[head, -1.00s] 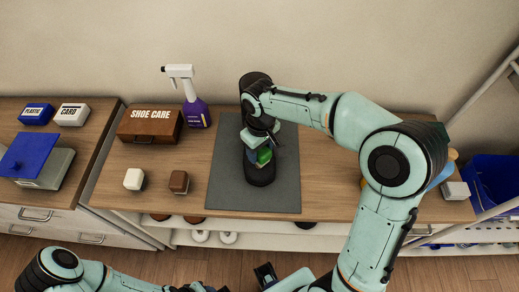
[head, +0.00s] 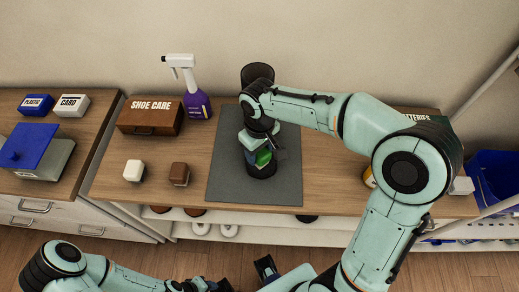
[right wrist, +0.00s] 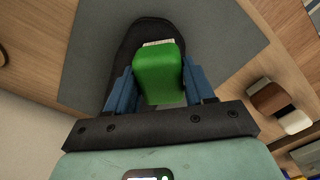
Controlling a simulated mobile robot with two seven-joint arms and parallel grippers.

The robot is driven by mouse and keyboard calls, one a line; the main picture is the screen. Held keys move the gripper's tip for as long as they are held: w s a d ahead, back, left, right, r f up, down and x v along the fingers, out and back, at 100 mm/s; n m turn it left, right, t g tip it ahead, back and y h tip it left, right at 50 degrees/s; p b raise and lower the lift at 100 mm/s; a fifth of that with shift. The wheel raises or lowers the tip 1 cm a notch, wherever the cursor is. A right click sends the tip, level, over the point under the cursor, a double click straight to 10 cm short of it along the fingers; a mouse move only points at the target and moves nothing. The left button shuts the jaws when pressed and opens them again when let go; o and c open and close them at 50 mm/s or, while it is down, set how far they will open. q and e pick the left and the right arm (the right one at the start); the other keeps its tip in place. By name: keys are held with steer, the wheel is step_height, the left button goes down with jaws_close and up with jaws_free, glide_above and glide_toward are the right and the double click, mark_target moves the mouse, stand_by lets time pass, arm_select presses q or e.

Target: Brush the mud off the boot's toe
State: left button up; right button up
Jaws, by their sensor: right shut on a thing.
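My right gripper (head: 258,153) is over the toe end, shut on a green-backed brush (right wrist: 158,75). The brush's pale bristles (right wrist: 158,43) show at its far end, over the dark boot (right wrist: 150,28) in the right wrist view. I cannot tell whether the bristles touch it. No mud can be made out; brush and gripper hide part of the toe. My left gripper (head: 267,268) is low in the head view, its jaw state unclear.
A shoe care box (head: 150,116), a purple spray bottle (head: 197,102), a white block (head: 133,170) and a brown block (head: 180,173) stand left of the mat. A blue bin (head: 496,170) is at far right. My right arm spans the counter's right side.

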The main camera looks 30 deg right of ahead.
steer(key=shift+w+d, duration=0.45)
steer(key=shift+w, duration=0.05)
steer(key=shift+w+d+p, duration=0.4)
steer(key=shift+w+p, duration=0.05)
steer(key=shift+p, duration=0.1)
steer(key=shift+s+a, duration=0.15)
steer(key=shift+s+a+b, duration=0.45)
steer(key=shift+s+a, duration=0.05)
steer(key=shift+s, duration=0.2)
steer(key=shift+s+a+f, duration=0.1)
steer(key=shift+s+a, duration=0.25)
steer(key=shift+s, duration=0.05)
steer(key=shift+w+d+p, duration=0.6)
steer(key=shift+w+d, duration=0.6)
steer(key=shift+w, duration=0.15)
steer(key=shift+s+a+b, duration=0.35)
steer(key=shift+s+a, duration=0.1)
steer(key=shift+s, duration=0.2)
steer(key=shift+s+a+r+b, duration=0.2)
steer(key=shift+s+a+b, duration=0.1)
steer(key=shift+s+a, duration=0.6)
steer(key=shift+w, duration=0.1)
